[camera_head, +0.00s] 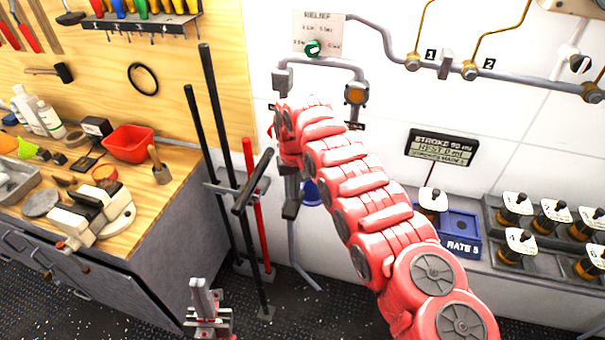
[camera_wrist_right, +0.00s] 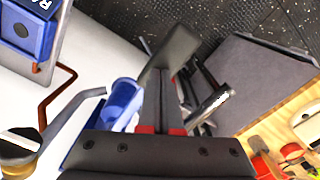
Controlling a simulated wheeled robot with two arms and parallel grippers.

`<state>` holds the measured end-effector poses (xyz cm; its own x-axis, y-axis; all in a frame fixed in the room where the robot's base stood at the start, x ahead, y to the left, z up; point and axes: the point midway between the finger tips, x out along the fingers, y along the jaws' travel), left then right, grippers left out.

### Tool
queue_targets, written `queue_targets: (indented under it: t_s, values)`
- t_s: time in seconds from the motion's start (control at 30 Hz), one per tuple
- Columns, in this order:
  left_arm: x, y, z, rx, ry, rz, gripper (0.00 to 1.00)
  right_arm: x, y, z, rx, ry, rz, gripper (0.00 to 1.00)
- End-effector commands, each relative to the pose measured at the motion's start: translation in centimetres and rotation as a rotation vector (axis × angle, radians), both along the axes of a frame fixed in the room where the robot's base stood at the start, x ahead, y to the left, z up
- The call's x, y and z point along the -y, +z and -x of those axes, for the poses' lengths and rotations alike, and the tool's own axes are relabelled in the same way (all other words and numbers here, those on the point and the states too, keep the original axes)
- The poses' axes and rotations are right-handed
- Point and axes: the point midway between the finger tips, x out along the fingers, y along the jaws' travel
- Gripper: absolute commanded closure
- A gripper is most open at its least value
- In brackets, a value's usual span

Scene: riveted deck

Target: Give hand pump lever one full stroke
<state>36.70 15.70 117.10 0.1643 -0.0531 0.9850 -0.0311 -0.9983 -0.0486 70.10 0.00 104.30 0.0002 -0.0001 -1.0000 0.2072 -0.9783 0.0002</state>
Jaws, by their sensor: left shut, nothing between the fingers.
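My right arm, in red segments, reaches to the wall and hides much of the hand pump there. In the head view, my right gripper (camera_head: 291,195) points down below the arm's end. In the right wrist view, its fingers (camera_wrist_right: 163,100) lie close together with a dark grey block (camera_wrist_right: 178,46) at their tips. I cannot tell if they hold it. A thick dark bar (camera_head: 253,180), possibly the pump lever, slants just left of this gripper. A blue cylinder (camera_wrist_right: 122,95) is beside the fingers and shows behind the arm (camera_head: 311,192). My left gripper (camera_head: 206,300) is shut and empty, low above the floor.
A workbench (camera_head: 165,200) with a red bin (camera_head: 128,143) stands at left. Upright dark and red rods (camera_head: 252,190) stand between bench and wall. Pipes run along the upper wall.

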Motion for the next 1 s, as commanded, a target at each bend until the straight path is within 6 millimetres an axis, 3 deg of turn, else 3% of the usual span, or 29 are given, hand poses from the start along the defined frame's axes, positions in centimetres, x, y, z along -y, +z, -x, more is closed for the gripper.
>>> queue_targets:
  t_s: [0.57,0.77,1.0]
  values:
    - [0.0,-4.0,0.0,0.000,0.000,0.000,1.00,-0.1,-5.6,0.0,0.000,0.002,0.000,1.00]
    - [0.0,-3.0,0.0,0.000,0.000,0.000,1.00,-0.1,-4.2,0.0,0.000,0.001,-0.001,1.00]
    - [0.0,-1.6,0.0,0.000,0.000,0.000,1.00,0.0,-1.3,0.0,0.000,0.001,0.000,1.00]
